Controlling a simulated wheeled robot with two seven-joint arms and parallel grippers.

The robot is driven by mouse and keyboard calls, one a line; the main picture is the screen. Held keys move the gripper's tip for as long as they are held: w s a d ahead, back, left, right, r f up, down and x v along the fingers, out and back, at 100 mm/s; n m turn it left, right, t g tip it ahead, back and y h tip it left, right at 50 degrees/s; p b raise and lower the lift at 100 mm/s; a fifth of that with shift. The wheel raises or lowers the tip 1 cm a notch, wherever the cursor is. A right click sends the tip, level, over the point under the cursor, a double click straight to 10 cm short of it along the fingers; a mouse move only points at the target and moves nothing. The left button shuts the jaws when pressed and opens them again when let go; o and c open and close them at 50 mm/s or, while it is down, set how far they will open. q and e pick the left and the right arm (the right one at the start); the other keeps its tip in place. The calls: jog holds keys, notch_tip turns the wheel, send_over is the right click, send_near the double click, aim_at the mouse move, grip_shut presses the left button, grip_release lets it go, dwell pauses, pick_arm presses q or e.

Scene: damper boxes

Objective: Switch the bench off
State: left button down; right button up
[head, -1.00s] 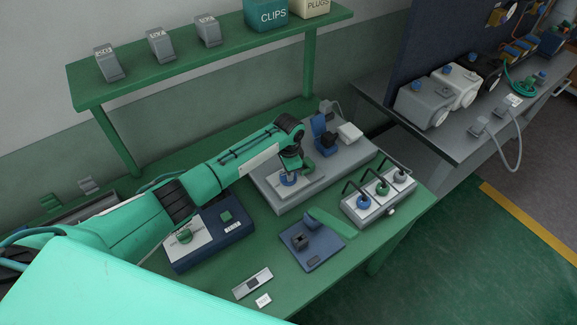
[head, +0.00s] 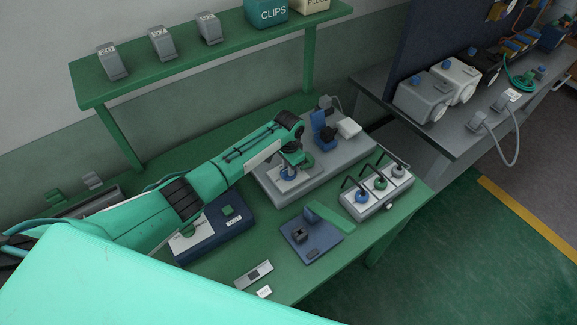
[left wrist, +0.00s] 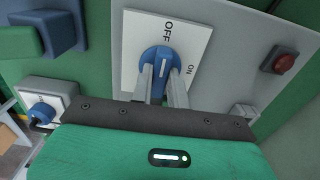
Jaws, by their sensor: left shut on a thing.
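A blue rotary knob (left wrist: 157,62) sits on a white plate (left wrist: 200,38) marked OFF and ON. In the left wrist view, OFF is above the knob and ON is to its right. The white line on the knob runs roughly up and down, towards the OFF side. My left gripper (left wrist: 162,88) is shut on the knob, one finger on each side. In the head view my left gripper (head: 291,160) is over the same knob (head: 288,174), on the grey bench unit (head: 340,158). My right gripper is not in view.
A red button (left wrist: 285,60) is on the unit's panel. A box with several knobs and black levers (head: 378,195) stands to the right. A navy box (head: 230,212) lies under my left arm, and a blue plate fixture (head: 310,238) is in front. A green shelf (head: 210,50) is behind.

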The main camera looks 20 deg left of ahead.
pick_arm(q)
jog(key=c, duration=1.4)
grip_release()
jog(key=shift+o, duration=0.2)
jog(key=shift+r, duration=0.15)
notch_tip(320, 180, up, 14)
jog(key=b, duration=0.3)
jog(key=shift+f+b, duration=0.2)
jog(key=shift+b, duration=0.15)
